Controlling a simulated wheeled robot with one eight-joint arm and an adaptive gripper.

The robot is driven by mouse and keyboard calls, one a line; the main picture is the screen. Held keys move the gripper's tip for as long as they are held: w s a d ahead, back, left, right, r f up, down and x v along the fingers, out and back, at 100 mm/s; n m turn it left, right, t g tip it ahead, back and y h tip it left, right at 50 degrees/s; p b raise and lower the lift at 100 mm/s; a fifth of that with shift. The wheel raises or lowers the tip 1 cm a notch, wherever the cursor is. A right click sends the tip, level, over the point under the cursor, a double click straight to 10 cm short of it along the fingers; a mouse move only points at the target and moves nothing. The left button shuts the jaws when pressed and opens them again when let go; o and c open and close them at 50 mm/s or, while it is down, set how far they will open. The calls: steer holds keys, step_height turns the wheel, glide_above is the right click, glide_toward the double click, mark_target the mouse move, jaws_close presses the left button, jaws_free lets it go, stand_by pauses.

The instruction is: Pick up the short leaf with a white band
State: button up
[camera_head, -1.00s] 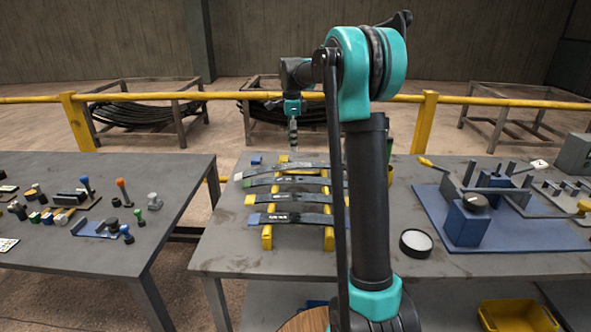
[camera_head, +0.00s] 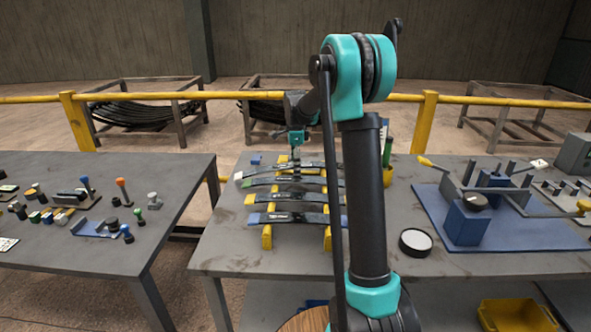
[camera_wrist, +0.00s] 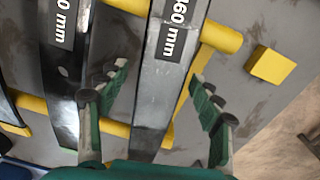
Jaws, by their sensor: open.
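Several dark curved leaves lie side by side across a yellow rack (camera_head: 266,237). The farthest leaf (camera_head: 262,171) has a whitish patch at its left end; the nearer ones show green, yellow and blue ends. My gripper (camera_head: 296,166) is over the far part of the rack. In the wrist view, my gripper (camera_wrist: 160,96) is open, with its fingers apart on either side of a leaf marked "460 mm" (camera_wrist: 158,85). No white band shows on that leaf there. Another leaf (camera_wrist: 62,75) lies to its left. I cannot tell whether the fingers touch anything.
A yellow block (camera_wrist: 269,65) lies beside the rack in the wrist view. A black round dish (camera_head: 415,243) and a blue fixture board (camera_head: 500,235) are to the right on the table. A second table (camera_head: 150,235) with small parts stands at left. The table front is clear.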

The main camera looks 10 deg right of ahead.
steer(key=shift+c, duration=0.5)
steer(key=c, duration=1.2)
steer(key=shift+r, duration=0.1)
steer(key=shift+c, duration=0.7)
